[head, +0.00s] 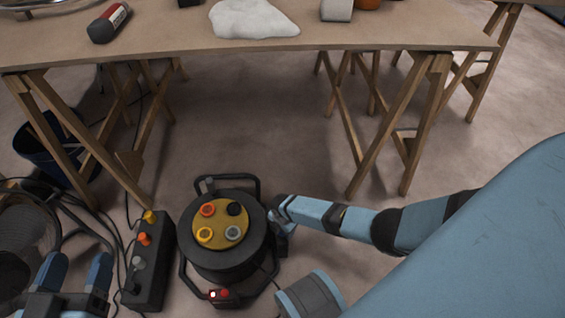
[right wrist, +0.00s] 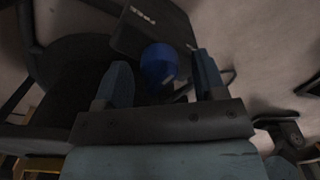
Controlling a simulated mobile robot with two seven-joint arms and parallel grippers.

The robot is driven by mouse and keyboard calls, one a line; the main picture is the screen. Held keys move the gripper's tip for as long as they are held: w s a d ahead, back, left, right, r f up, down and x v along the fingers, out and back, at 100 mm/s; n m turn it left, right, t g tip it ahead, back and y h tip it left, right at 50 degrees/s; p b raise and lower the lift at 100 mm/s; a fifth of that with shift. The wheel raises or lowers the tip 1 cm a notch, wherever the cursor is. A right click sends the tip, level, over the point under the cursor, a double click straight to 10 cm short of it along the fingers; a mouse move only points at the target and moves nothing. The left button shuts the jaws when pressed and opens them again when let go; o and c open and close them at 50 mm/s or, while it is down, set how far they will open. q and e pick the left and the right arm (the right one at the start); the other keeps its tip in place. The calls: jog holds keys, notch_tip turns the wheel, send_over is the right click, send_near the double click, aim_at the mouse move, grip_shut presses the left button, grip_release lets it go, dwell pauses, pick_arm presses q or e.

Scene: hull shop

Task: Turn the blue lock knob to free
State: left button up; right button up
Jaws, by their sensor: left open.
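The blue lock knob (right wrist: 159,65) shows in the right wrist view as a round dark blue knob on the side of a dark body. My right gripper (right wrist: 163,82) is open, with one finger on each side of the knob and a gap to both. I cannot tell how deep the knob sits between them. In the head view my right gripper (head: 281,226) is at the right side of the black cable reel (head: 226,262), and I cannot make out the knob there. My left gripper (head: 74,270) is open and empty at the lower left.
A black socket box (head: 150,262) with coloured knobs stands left of the reel, with loose cables around it. A trestle table (head: 330,38) stands behind, with a blue bucket (head: 52,150) near its left legs. The floor (head: 265,120) under the table's middle is clear.

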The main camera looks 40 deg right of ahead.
notch_tip(320, 180, up, 3)
jog(key=shift+f+p, duration=0.1)
jog(key=shift+p, duration=0.95)
notch_tip(320, 180, up, 4)
jog(key=p, duration=0.2)
jog(key=shift+p, duration=0.3)
pick_arm(q)
notch_tip(320, 180, up, 6)
jog(key=s+n+t+p, duration=0.1)
jog(key=n+p, duration=0.1)
jog(key=p, duration=0.1)
jog(key=shift+s+d+r+n+t, duration=0.2)
jog(key=shift+s+d+n+t, duration=0.1)
jog(key=shift+s+n, duration=0.1)
pick_arm(e)
notch_tip(320, 180, up, 7)
